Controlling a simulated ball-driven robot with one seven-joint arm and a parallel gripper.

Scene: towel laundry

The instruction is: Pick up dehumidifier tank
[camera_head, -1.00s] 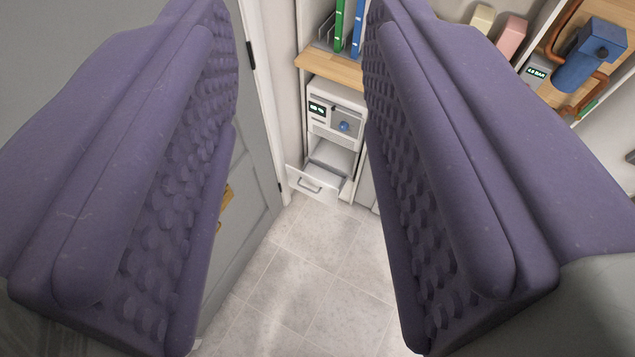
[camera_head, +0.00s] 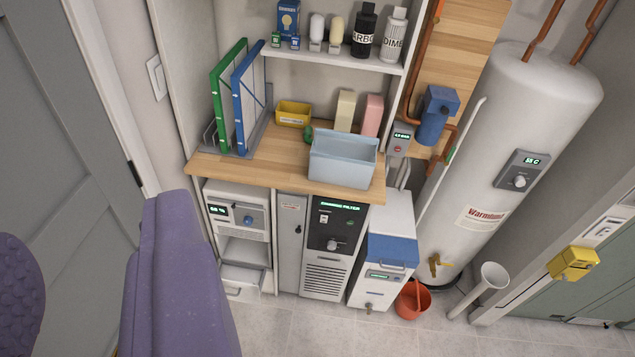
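My gripper (camera_head: 90,225) is at the lower left, with its two purple padded fingers wide apart and nothing between them. A white dehumidifier-like unit (camera_head: 238,212) stands under the wooden counter, with a small display, a blue knob and an open, empty-looking bay. A white drawer-like part with a handle (camera_head: 240,282) shows at its base, partly behind my right finger. A pale blue open tub (camera_head: 343,160) sits on the counter's front edge. I cannot tell which of these two is the tank. My gripper is apart from both.
The wooden counter (camera_head: 285,160) also holds upright green and blue panels (camera_head: 240,100) and a yellow bin (camera_head: 293,113). A white boiler tank (camera_head: 530,110), an orange bucket (camera_head: 412,300) and a white pipe (camera_head: 480,290) stand at right. A grey door (camera_head: 60,130) is at left. Floor is clear in front.

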